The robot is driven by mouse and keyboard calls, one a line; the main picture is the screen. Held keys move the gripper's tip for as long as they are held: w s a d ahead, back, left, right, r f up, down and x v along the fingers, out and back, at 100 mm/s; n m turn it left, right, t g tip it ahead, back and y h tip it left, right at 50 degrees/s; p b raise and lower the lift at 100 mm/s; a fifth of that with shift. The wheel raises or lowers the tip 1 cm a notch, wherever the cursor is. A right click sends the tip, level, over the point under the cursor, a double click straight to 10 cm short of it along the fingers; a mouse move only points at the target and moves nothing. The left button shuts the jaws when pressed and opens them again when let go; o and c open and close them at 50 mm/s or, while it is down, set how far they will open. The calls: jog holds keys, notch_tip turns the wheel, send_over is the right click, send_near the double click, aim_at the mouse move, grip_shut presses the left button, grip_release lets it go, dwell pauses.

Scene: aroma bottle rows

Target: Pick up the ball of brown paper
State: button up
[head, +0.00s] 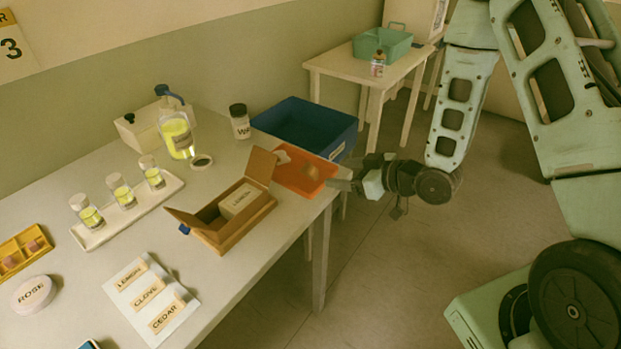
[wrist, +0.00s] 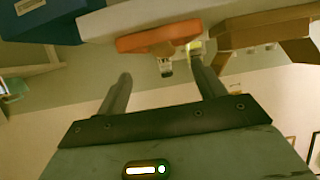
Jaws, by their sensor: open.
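The ball of brown paper (head: 313,172) seems to be the small brown lump on the orange mat (head: 291,182) at the table's right end. In the wrist view a brown lump (wrist: 162,49) shows against the orange mat (wrist: 135,42). My gripper (head: 338,185) is just right of the mat, beyond the table edge in the picture, and appears apart from the lump. In the wrist view my gripper (wrist: 163,82) has its two fingers spread, with nothing between them. The lump lies ahead, between the finger directions.
An open cardboard box (head: 222,236) holding a lemon-labelled block stands left of the mat. A dark blue crate (head: 305,125) is behind the mat. A pump bottle (head: 178,138), a dark jar (head: 240,121) and a tray of small bottles (head: 130,212) stand farther left.

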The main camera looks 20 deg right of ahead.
aim_at(318, 170)
jog(key=p+x, duration=0.1)
jog(key=x, duration=0.4)
jog(key=shift+r, duration=0.2)
jog(key=shift+p+x, duration=0.95)
jog(key=shift+x, duration=1.85)
jog(key=shift+s+a, duration=0.1)
jog(key=shift+a, duration=0.05)
jog(key=c, duration=1)
